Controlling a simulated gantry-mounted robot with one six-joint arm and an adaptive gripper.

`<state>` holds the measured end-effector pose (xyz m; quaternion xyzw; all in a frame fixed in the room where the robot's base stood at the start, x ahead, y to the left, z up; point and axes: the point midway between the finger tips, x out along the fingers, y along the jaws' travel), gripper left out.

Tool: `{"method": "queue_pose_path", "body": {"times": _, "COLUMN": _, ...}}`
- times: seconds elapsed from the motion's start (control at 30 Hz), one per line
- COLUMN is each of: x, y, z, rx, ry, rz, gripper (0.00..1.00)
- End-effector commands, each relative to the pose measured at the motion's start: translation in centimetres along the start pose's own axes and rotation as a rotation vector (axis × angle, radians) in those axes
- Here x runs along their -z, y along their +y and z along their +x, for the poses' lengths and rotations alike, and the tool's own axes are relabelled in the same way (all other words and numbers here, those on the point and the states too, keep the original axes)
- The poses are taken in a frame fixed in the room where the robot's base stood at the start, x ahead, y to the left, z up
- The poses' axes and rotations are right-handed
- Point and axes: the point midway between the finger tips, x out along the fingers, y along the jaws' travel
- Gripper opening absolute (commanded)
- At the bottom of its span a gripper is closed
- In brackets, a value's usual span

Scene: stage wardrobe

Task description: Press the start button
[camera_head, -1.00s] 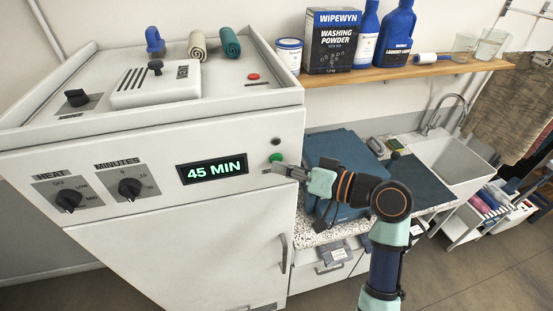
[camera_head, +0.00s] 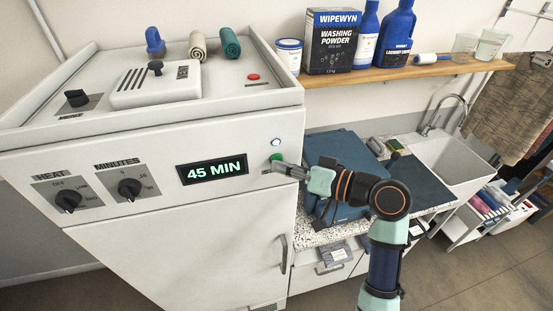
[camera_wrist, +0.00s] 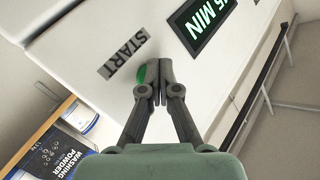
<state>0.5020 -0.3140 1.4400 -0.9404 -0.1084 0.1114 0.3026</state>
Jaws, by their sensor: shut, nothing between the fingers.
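The green start button (camera_head: 275,157) is on the machine's front panel, right of the display (camera_head: 212,172) that reads 45 MIN. A round indicator lamp (camera_head: 276,142) just above the button is lit white. My gripper (camera_head: 275,163) is shut and empty, with its fingertips at the button. In the wrist view my gripper's fingertips (camera_wrist: 152,66) cover most of the button, and a green edge of the button (camera_wrist: 141,75) shows beside them. The START label (camera_wrist: 123,54) is next to it. The contact itself is hidden by the fingers.
Heat knob (camera_head: 67,198) and minutes knob (camera_head: 130,188) are left on the panel. A red button (camera_head: 253,77), a blue bottle-like item and rolled cloths are on the machine's top. A shelf (camera_head: 420,70) with washing powder (camera_head: 336,42) and a sink (camera_head: 455,160) stand at right.

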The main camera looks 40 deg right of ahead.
Motion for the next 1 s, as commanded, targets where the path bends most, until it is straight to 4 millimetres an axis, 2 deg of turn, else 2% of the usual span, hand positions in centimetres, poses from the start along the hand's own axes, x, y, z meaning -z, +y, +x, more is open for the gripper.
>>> {"method": "queue_pose_path", "body": {"times": 0.2, "x": -0.5, "y": -0.6, "z": -0.8, "rx": -0.001, "ry": 0.0, "rz": 0.0, "gripper": 0.0}}
{"method": "queue_pose_path", "body": {"times": 0.57, "x": -0.7, "y": -0.8, "z": -1.1, "rx": 0.0, "ry": 0.0, "rz": 0.001, "gripper": 0.0}}
{"method": "queue_pose_path", "body": {"times": 1.0, "x": -2.8, "y": -2.9, "z": -4.0, "rx": -0.001, "ry": 0.001, "rz": 0.0, "gripper": 0.0}}
